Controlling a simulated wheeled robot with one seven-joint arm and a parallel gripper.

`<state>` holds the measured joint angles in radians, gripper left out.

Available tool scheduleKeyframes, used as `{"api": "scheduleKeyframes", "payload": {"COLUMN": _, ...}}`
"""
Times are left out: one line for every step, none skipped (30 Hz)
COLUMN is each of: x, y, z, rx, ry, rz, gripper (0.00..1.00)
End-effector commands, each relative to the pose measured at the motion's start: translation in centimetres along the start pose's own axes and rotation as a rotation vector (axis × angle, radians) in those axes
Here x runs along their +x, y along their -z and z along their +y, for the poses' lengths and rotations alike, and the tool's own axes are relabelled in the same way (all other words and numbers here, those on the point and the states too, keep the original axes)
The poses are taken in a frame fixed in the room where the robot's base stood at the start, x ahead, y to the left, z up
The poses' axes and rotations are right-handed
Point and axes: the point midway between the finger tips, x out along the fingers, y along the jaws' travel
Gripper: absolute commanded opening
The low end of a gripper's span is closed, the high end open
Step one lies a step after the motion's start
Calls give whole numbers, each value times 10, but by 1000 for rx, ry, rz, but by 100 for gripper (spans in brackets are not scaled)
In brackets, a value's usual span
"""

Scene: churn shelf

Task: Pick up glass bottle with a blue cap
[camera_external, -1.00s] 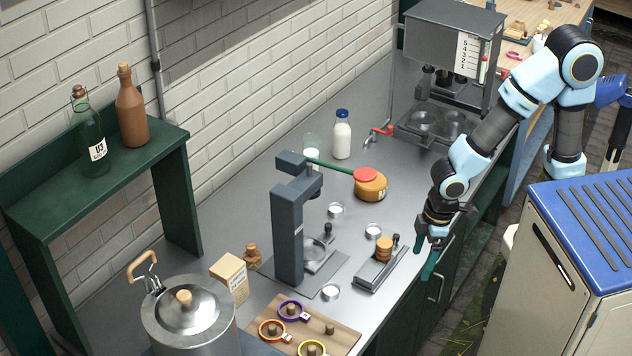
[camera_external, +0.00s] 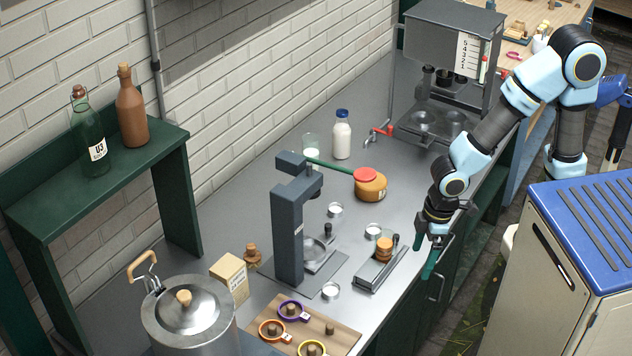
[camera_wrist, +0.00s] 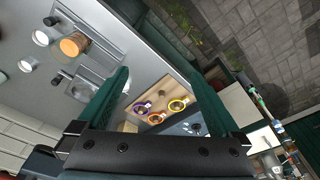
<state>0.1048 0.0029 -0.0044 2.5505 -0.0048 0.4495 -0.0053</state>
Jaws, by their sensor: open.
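The glass bottle with a blue cap (camera_external: 342,135) stands upright on the grey counter, towards the back near the wall, and looks filled with white. My gripper (camera_external: 430,260) is at the counter's front edge, to the right of and nearer than the bottle, well apart from it. Its green fingers point down. In the wrist view my gripper (camera_wrist: 160,95) has its fingers wide apart with nothing between them. The bottle does not show in the wrist view.
An orange-brown jar with a red lid (camera_external: 370,184) and a clear glass (camera_external: 311,147) stand near the bottle. A dark press (camera_external: 290,225) stands left.

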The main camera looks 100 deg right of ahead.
Motion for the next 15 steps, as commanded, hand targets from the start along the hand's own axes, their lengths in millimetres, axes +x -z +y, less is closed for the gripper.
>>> {"api": "scheduleKeyframes", "payload": {"x": -10, "y": 3, "z": 0, "rx": 0, "ry": 0, "rz": 9, "gripper": 100}}
{"api": "scheduleKeyframes", "payload": {"x": -18, "y": 4, "z": 0, "rx": 0, "ry": 0, "rz": 10, "gripper": 100}}
{"api": "scheduleKeyframes", "payload": {"x": -30, "y": 6, "z": 0, "rx": 0, "ry": 0, "rz": 13, "gripper": 100}}
{"api": "scheduleKeyframes", "payload": {"x": -37, "y": 7, "z": 0, "rx": 0, "ry": 0, "rz": 12, "gripper": 100}}
{"api": "scheduleKeyframes", "payload": {"x": -45, "y": 8, "z": 0, "rx": 1, "ry": 0, "rz": 12, "gripper": 100}}
{"api": "scheduleKeyframes", "payload": {"x": -58, "y": 10, "z": 1, "rx": 1, "ry": -1, "rz": 13, "gripper": 100}}
{"api": "scheduleKeyframes", "payload": {"x": -66, "y": 11, "z": 1, "rx": 1, "ry": -1, "rz": 11, "gripper": 100}}
{"api": "scheduleKeyframes", "payload": {"x": -75, "y": 12, "z": 1, "rx": 1, "ry": -1, "rz": 11, "gripper": 100}}
{"api": "scheduleKeyframes", "payload": {"x": -86, "y": 13, "z": 1, "rx": 1, "ry": -1, "rz": 11, "gripper": 100}}
{"api": "scheduleKeyframes", "payload": {"x": -94, "y": 14, "z": 1, "rx": 1, "ry": -1, "rz": 9, "gripper": 100}}
{"api": "scheduleKeyframes", "payload": {"x": -101, "y": 15, "z": 0, "rx": 1, "ry": 0, "rz": 9, "gripper": 100}}
{"api": "scheduleKeyframes", "payload": {"x": -112, "y": 16, "z": 0, "rx": 1, "ry": 0, "rz": 8, "gripper": 100}}
{"api": "scheduleKeyframes", "payload": {"x": -120, "y": 17, "z": 0, "rx": 1, "ry": 0, "rz": 8, "gripper": 100}}
{"api": "scheduleKeyframes", "payload": {"x": -127, "y": 19, "z": 0, "rx": 1, "ry": 0, "rz": 8, "gripper": 100}}
{"api": "scheduleKeyframes", "payload": {"x": -136, "y": 20, "z": 0, "rx": 1, "ry": 0, "rz": 8, "gripper": 100}}
